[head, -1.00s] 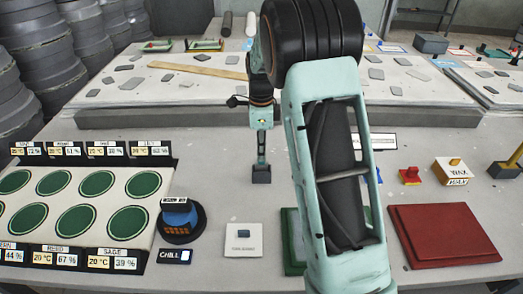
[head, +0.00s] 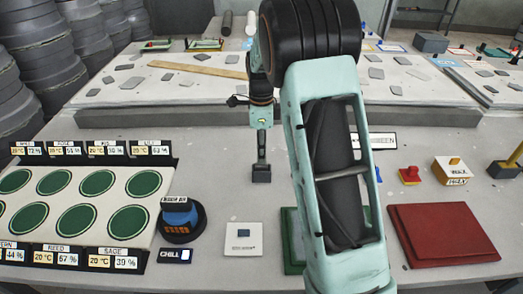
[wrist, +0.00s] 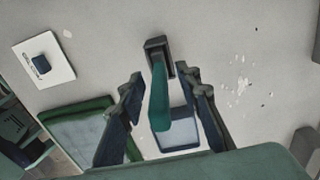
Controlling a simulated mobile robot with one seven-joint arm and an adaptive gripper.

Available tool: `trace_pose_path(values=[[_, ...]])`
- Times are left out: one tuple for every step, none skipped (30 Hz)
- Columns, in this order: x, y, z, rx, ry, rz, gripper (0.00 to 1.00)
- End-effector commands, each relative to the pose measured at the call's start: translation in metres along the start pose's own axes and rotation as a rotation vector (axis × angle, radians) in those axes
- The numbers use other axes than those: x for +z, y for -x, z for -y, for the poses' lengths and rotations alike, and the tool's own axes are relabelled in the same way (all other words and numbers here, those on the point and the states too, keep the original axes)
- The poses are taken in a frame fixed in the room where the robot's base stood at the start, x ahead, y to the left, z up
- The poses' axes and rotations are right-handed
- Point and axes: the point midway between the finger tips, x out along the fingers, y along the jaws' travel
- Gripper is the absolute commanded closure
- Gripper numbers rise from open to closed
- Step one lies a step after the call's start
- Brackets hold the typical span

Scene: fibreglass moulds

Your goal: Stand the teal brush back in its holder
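In the wrist view the teal brush (wrist: 159,98) stands with its lower end at a small dark holder (wrist: 157,45) on the grey table. My gripper (wrist: 161,80) has its two dark fingers spread, one on each side of the brush, with gaps visible between fingers and brush. In the head view the holder (head: 261,173) is a dark block on the table, and my gripper (head: 262,145) is right above it. There I cannot separate the brush from the dark fingers. How deep the brush sits in the holder is hidden.
A green-rimmed tray (wrist: 80,135) is partly behind my arm. A dark red slab (head: 443,235) lies at right.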

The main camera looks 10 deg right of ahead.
Motion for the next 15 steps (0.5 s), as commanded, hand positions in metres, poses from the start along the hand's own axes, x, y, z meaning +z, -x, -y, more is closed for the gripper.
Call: trace_pose_path(values=[[0.000,0.003,0.001,-0.002,0.000,0.000,0.69],[0.000,0.006,0.001,-0.002,0.000,0.000,0.69],[0.000,0.011,0.001,-0.004,0.000,0.001,0.69],[0.000,0.015,0.002,-0.005,0.000,0.001,0.69],[0.000,0.020,0.002,-0.006,0.000,0.001,0.69],[0.000,0.028,0.001,-0.005,0.000,0.001,0.69],[0.000,0.034,0.001,-0.006,0.000,0.001,0.69],[0.001,0.041,0.002,-0.006,0.000,0.001,0.69],[0.001,0.050,0.002,-0.007,0.001,0.001,0.69],[0.001,0.056,0.001,-0.006,0.001,0.001,0.69],[0.001,0.063,0.001,-0.006,0.001,0.001,0.69],[0.001,0.071,0.002,-0.006,0.001,0.001,0.69],[0.001,0.077,0.001,-0.005,0.001,0.001,0.69],[0.001,0.084,0.002,-0.006,0.001,0.001,0.69],[0.000,0.090,0.001,-0.004,0.000,0.001,0.69]])
